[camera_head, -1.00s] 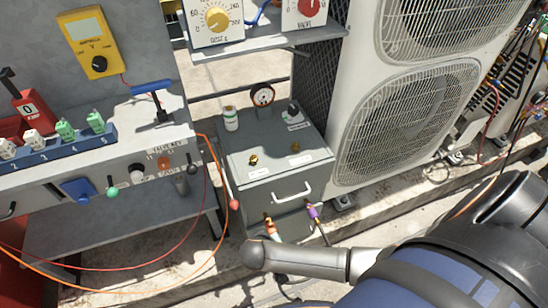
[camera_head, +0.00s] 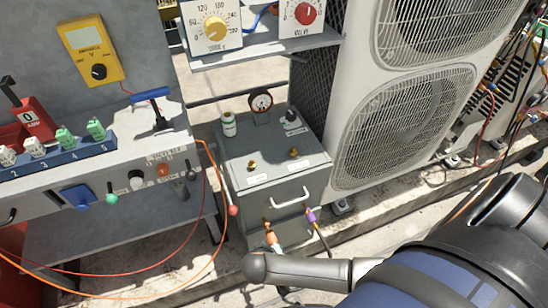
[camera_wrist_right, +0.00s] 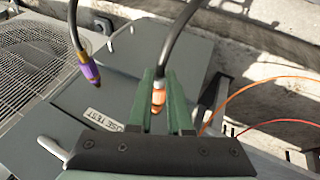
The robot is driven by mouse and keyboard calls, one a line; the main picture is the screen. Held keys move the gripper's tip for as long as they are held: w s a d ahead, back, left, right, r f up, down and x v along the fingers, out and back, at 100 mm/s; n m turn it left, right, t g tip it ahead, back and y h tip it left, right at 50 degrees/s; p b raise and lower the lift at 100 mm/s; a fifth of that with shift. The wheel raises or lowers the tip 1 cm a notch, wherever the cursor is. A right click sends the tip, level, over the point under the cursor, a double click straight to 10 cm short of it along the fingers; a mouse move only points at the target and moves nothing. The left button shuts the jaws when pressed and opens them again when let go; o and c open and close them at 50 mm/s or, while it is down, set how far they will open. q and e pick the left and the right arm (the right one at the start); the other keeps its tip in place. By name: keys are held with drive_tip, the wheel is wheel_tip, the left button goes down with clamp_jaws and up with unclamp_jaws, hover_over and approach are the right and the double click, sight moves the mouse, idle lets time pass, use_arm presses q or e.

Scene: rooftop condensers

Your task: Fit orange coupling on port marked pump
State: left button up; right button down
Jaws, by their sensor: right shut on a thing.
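The orange coupling (camera_wrist_right: 158,98) is on the end of a dark hose between the green fingers of my right gripper (camera_wrist_right: 163,82) in the right wrist view. The gripper is shut on it. In the head view the orange coupling (camera_head: 271,239) shows low at the front of a grey box (camera_head: 235,185), just above the end of my right arm; the gripper fingers cannot be made out there. Two brass ports stand on the box top, one at left (camera_head: 252,165) and one at right (camera_head: 294,152), each near a white label too small to read. My left gripper is not in view.
A purple coupling (camera_head: 312,216) hangs at the box front beside the orange one; it also shows in the right wrist view (camera_wrist_right: 91,72). A handle (camera_head: 290,197) juts from the box front. A gauge (camera_head: 261,101) and small bottle (camera_head: 229,123) stand at the back.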

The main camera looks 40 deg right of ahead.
drive_tip(key=shift+s+a+p, duration=0.2)
drive_tip(key=shift+s+p, duration=0.15)
drive_tip(key=shift+s, duration=0.4)
drive_tip(key=shift+s+a+p, duration=0.15)
drive_tip(key=shift+s+p, duration=0.2)
drive_tip(key=shift+s, duration=0.4)
drive_tip(key=c, duration=1.4)
unclamp_jaws()
clamp_jaws()
